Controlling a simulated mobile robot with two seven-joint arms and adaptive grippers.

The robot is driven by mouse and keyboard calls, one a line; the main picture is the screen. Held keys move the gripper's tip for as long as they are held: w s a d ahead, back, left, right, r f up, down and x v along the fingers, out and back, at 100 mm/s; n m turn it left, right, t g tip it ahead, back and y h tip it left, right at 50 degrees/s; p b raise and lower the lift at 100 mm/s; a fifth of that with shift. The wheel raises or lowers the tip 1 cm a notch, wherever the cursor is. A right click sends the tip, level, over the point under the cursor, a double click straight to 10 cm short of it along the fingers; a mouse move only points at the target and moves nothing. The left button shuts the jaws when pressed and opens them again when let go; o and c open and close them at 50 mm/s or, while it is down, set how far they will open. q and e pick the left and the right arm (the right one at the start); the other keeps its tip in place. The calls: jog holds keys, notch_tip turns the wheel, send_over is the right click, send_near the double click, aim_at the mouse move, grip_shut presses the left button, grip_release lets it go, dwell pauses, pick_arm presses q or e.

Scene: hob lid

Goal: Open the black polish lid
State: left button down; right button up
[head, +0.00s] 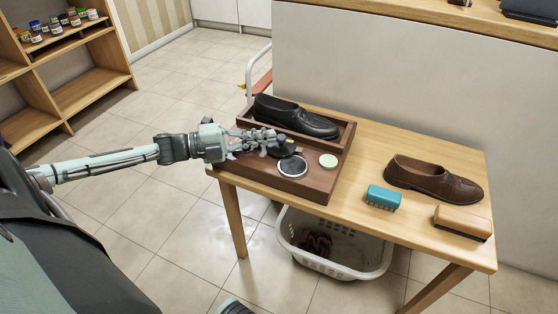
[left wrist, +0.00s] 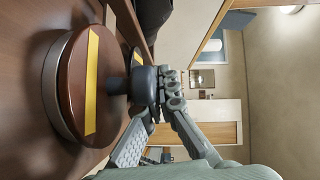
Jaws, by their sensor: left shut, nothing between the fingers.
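A round dark tin with a pale metal rim (head: 293,166) lies on the front of the brown wooden tray (head: 318,189). A smaller round tin with a pale green top (head: 328,160) is to its right. A black object (head: 285,150) lies just behind the dark tin, beside my fingers. My left gripper (head: 268,140) is shut and empty, low over the tray's left part. The left wrist view shows a round brown-topped tin with a yellow stripe (left wrist: 72,85) close by, and a dark knobbed piece (left wrist: 143,86) beside my fingers. Which tin holds black polish is unclear.
A black shoe (head: 297,119) sits in the tray's rear compartment. A brown shoe (head: 433,178), a teal brush (head: 383,196) and a wooden brush (head: 463,221) stand on the table's right side. A white basket (head: 333,257) is below. The table just right of the tray is clear.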

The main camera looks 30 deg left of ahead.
pick_arm(q)
jog(key=v, duration=1.2)
jog(key=shift+s, duration=0.1)
